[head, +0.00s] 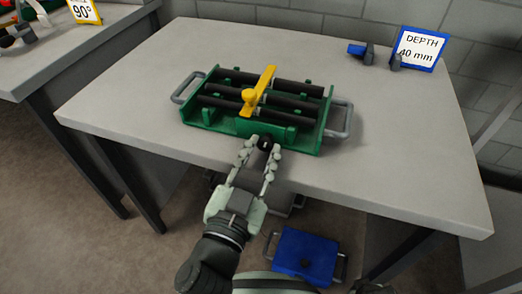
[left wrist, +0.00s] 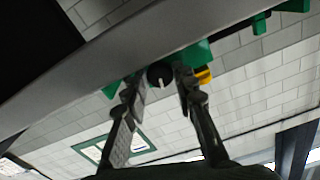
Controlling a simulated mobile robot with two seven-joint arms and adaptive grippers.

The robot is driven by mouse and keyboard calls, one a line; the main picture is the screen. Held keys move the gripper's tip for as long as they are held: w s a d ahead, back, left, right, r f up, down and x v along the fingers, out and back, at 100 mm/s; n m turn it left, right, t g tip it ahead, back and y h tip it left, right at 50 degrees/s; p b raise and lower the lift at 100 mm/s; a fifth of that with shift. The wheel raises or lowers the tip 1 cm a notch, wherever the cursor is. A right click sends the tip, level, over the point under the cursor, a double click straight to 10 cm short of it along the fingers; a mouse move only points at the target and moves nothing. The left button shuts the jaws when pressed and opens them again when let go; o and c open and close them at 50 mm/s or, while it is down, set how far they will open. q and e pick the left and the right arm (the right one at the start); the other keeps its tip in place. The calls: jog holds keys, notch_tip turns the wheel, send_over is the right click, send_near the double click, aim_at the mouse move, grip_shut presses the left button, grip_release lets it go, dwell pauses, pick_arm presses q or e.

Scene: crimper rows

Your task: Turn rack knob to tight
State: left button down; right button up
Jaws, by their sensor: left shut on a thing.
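The green rack (head: 225,121) sits on the grey table, with several black rods lying across it and a yellow bar (head: 257,92) over them. A black round knob (head: 265,142) is on the rack's near side. My left gripper (head: 261,149) is shut on the knob, one finger on each side. In the left wrist view the knob (left wrist: 160,75) shows a pale mark on its face, between the fingertips of my left gripper (left wrist: 161,82). My right gripper is not in view.
The table (head: 400,180) is clear right of the rack. A blue-framed sign (head: 418,50) reading "DEPTH 40 mm" stands at the back right beside a small blue and dark item (head: 360,52). A blue case (head: 305,257) is below the table. Another table (head: 60,50) is at left.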

pick_arm(q)
jog(key=shift+m, duration=1.6)
jog(key=shift+r+m, duration=0.1)
jog(key=shift+m, duration=0.2)
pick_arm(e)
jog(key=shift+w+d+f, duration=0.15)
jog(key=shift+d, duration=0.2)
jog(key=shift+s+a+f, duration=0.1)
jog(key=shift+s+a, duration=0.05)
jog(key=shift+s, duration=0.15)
pick_arm(q)
jog(key=c, duration=1.2)
grip_release()
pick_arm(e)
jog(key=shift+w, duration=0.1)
